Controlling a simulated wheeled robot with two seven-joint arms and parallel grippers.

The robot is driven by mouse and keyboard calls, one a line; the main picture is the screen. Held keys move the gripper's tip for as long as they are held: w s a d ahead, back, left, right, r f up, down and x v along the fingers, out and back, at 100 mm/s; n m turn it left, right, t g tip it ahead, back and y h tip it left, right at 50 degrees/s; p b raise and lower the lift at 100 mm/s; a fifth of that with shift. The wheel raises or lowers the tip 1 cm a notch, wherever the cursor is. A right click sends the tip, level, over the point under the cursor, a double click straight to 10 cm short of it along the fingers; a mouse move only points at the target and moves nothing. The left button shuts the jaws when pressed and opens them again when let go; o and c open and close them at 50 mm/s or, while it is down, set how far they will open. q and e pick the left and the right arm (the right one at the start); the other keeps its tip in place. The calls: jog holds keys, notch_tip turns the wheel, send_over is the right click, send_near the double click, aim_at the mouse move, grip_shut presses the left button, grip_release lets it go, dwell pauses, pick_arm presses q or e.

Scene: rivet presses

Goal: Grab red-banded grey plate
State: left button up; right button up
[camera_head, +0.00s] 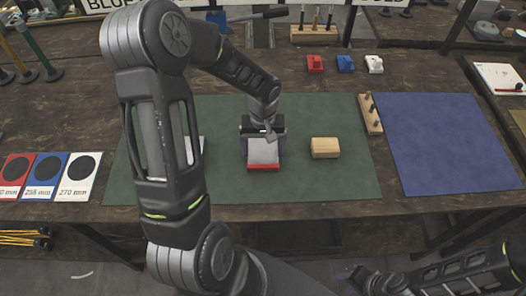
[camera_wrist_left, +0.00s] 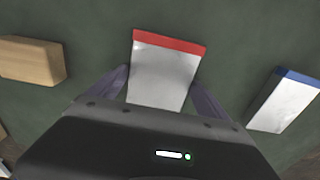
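The red-banded grey plate (camera_head: 263,152) lies on the green mat, its red band towards the front edge. It also shows in the left wrist view (camera_wrist_left: 164,70), red band at the top. My left gripper (camera_head: 263,138) is over the plate's rear part, pointing down. Its fingers (camera_wrist_left: 161,77) stand open on either side of the plate, close to its edges; I cannot tell whether they touch it. The plate's rear end is hidden under the gripper body. My right gripper (camera_head: 372,281) is low at the bottom right, away from the mat; its fingers are unclear.
A wooden block (camera_head: 325,148) lies right of the plate. A blue-banded plate (camera_wrist_left: 287,99) lies on the other side, mostly behind my arm in the head view. A pegged wooden rack (camera_head: 371,114) and blue mat (camera_head: 440,140) are further right. Green mat (camera_head: 330,185) is clear in front.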

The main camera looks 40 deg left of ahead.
aim_at(263, 150)
pick_arm(q)
jog(key=c, duration=1.7)
notch_tip(263, 150, up, 10)
jog(key=b, duration=0.1)
dwell(0.3)
